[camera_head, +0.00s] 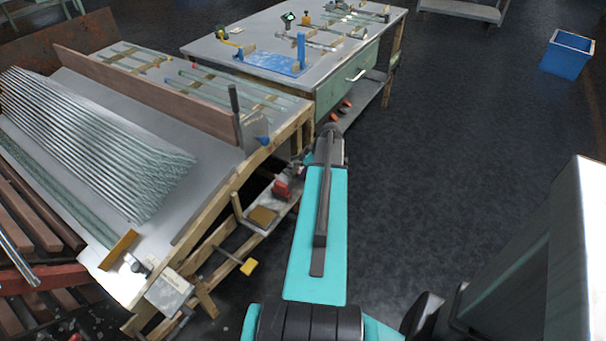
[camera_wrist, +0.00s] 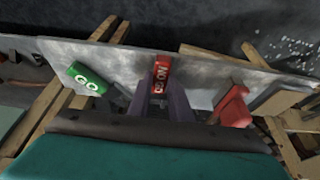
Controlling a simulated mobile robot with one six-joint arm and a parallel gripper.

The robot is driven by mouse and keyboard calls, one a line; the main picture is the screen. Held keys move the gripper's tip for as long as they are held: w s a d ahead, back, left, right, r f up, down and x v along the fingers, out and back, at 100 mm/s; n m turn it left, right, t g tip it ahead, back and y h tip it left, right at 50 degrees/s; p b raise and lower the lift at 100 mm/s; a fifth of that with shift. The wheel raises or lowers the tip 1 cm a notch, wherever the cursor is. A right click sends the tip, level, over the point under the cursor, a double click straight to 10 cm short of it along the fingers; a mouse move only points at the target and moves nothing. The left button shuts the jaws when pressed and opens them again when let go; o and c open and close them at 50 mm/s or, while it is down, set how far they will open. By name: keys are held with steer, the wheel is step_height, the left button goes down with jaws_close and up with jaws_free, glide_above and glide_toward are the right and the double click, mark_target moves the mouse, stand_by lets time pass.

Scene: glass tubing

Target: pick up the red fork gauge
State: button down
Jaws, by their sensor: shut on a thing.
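The red fork gauge (camera_wrist: 162,74), a red block with white "NO GO" lettering, is at the top middle of the wrist view. It is between the fingertips of my gripper (camera_wrist: 163,92), which is shut on it. The lower part of the gauge is hidden behind the fingers. It is at the grey shelf (camera_wrist: 214,88); I cannot tell whether it touches the shelf. In the head view my arm reaches down beside the bench, and the gripper is mostly hidden by the arm.
A green "GO" block (camera_wrist: 87,78) lies left of my gripper on the shelf. Another red object (camera_wrist: 234,106) stands to the right. Wooden bars frame the shelf. In the head view the bench (camera_head: 200,205) carries glass tubes (camera_head: 95,140).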

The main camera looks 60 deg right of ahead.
steer(key=shift+r, duration=0.1)
steer(key=shift+r, duration=0.8)
step_height(320, 180, up, 2)
steer(key=s+a+b, duration=0.1)
steer(key=s+a, duration=0.1)
steer(key=s, duration=0.5)
steer(key=s+a+r, duration=0.1)
steer(key=s+a, duration=0.2)
steer(key=s, duration=0.5)
steer(key=shift+s+b, duration=0.15)
steer(key=shift+b, duration=0.25)
steer(key=shift+r, duration=0.1)
